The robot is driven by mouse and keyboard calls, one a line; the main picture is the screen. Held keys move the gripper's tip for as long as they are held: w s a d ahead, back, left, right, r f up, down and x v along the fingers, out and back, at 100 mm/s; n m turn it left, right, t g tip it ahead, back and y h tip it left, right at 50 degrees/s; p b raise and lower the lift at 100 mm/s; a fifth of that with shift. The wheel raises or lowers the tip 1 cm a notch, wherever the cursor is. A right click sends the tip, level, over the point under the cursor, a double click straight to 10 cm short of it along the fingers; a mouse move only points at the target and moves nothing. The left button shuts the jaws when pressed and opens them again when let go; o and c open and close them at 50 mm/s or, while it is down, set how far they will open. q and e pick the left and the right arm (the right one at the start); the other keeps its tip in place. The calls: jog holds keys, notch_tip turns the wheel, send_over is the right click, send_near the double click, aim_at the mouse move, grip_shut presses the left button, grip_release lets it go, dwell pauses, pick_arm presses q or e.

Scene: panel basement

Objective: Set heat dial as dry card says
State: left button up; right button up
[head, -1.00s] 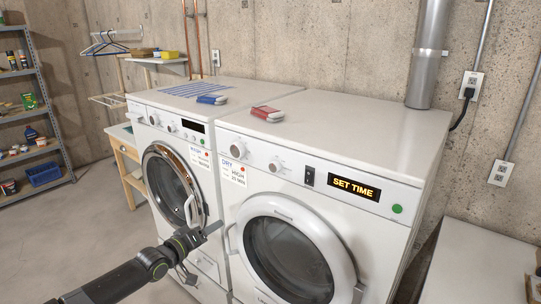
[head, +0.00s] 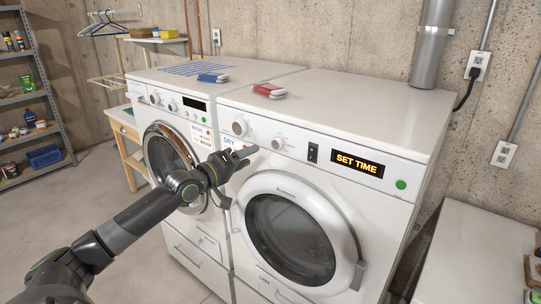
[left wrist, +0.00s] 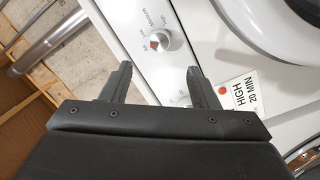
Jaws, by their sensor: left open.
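The dryer (head: 330,130) carries two round dials on its front panel. The right, smaller one, the heat dial (head: 278,143), shows in the left wrist view (left wrist: 158,40) with a red mark and a printed "medium" beside it; the mark's exact setting is hard to read. The dry card (head: 228,140) is partly hidden by my gripper; in the left wrist view it (left wrist: 237,85) reads HIGH, 20 MIN. My left gripper (head: 241,152) is open and empty, in front of the panel near the dials, apart from the heat dial. One finger partly covers the other dial (left wrist: 183,98).
The dryer display (head: 357,163) reads SET TIME, with a black switch (head: 313,152) beside it. The round dryer door (head: 292,237) is shut below. The washer (head: 170,105) stands at left. A blue (head: 212,77) and a red item (head: 269,90) lie on top.

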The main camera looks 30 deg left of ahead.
aim_at(274, 145)
pick_arm(q)
jog(key=w+b, duration=0.1)
jog(key=w, duration=0.1)
jog(key=w+d+b, duration=0.1)
jog(key=w+b, duration=0.1)
jog(key=w, duration=0.1)
jog(key=w+b, duration=0.2)
jog(key=shift+w+d+f, duration=0.15)
jog(key=shift+w+d, duration=0.05)
jog(key=shift+w, duration=0.1)
jog(key=shift+w+d+b, duration=0.2)
jog(key=shift+w+b, duration=0.4)
jog(key=shift+w, duration=0.4)
jog(key=c, duration=1)
